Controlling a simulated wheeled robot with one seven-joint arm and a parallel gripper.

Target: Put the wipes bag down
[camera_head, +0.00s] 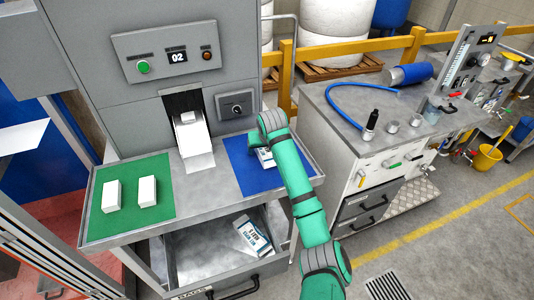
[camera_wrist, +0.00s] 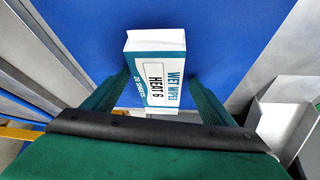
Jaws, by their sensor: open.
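A white and teal wipes bag (camera_wrist: 155,68), with print reading WET WIPES, rests on the blue mat (camera_wrist: 220,30). In the head view the bag (camera_head: 265,158) shows only in part beside my arm, on the blue mat (camera_head: 243,178) at the right of the bench. My gripper (camera_wrist: 160,90) is open, with one finger on each side of the bag. I cannot tell whether either finger touches it. In the head view my wrist hides most of the gripper.
Another wipes bag (camera_head: 252,235) lies in the open drawer (camera_head: 195,262) below. Two white boxes (camera_head: 112,196) (camera_head: 147,191) stand on the green mat (camera_head: 95,228). A chute (camera_head: 195,145) with white packs comes out between the mats. A second workbench (camera_head: 345,130) is at the right.

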